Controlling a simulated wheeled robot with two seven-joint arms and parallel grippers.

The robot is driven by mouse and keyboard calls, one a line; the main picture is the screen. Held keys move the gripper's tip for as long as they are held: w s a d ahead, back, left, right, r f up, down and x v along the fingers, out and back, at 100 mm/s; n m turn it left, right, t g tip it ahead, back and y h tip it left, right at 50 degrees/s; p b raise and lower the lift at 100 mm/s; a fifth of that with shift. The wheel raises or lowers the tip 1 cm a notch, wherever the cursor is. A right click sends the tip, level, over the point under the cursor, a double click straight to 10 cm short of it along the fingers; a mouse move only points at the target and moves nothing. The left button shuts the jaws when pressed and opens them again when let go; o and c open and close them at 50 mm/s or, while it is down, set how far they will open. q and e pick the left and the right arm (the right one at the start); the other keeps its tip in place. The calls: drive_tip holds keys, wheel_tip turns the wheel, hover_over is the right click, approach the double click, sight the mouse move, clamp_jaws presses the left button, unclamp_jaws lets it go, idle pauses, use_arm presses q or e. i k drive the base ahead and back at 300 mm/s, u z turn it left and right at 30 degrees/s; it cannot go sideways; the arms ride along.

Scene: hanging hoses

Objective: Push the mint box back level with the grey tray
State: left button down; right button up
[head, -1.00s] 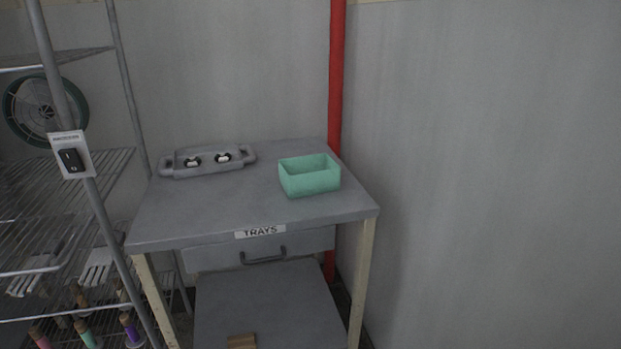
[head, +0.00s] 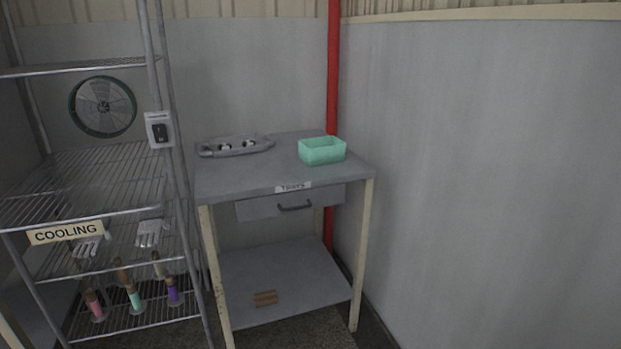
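The mint box (head: 322,152) is an open, rectangular container on the right part of the grey table top. The grey tray (head: 236,147) has handles at its ends and lies at the back left of the same top. It holds two small black-and-white items. The box sits apart from the tray, to its right and a little nearer the table's front edge. Neither of my grippers shows in the head view.
A wire rack (head: 85,185) marked COOLING stands close on the left. A red pipe (head: 333,70) runs up behind the table. A grey wall (head: 480,180) is on the right.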

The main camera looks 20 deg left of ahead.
sight(317, 151)
drive_tip(key=u, duration=0.85)
drive_tip(key=i, duration=1.35)
drive_tip(key=z, duration=0.45)
